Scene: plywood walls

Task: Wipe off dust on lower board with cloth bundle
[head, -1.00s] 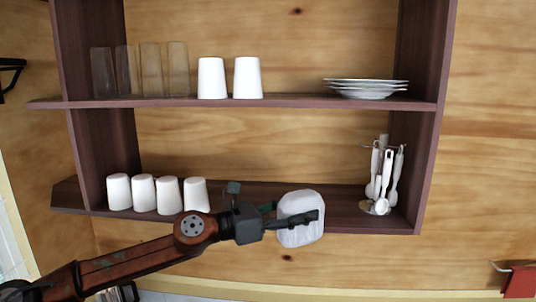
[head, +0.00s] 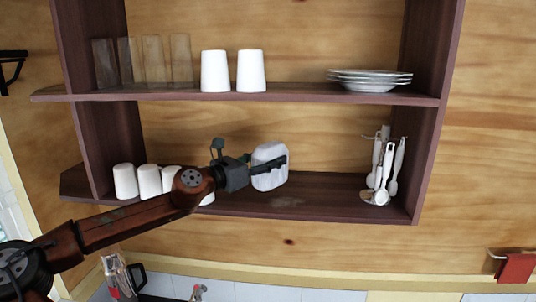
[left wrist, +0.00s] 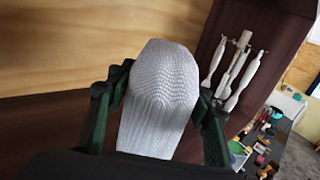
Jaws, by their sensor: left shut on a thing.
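The cloth bundle (head: 268,170) is a white rounded wad. My left gripper (head: 275,165) is shut on it and holds it over the lower board (head: 335,203), near the middle of the shelf. In the left wrist view the white cloth bundle (left wrist: 160,95) sits between the two dark green fingers (left wrist: 160,100) and shows a ribbed weave. A faint pale dust patch (head: 287,202) lies on the lower board, just to the right of and in front of the bundle. Whether the bundle touches the board is not clear. My right gripper is not in view.
Several white cups (head: 126,181) stand at the left of the lower board, partly behind my arm. A rack of white utensils (head: 383,165) stands at the right end. The upper board (head: 300,94) carries glasses, two white cups (head: 215,71) and stacked plates (head: 368,80).

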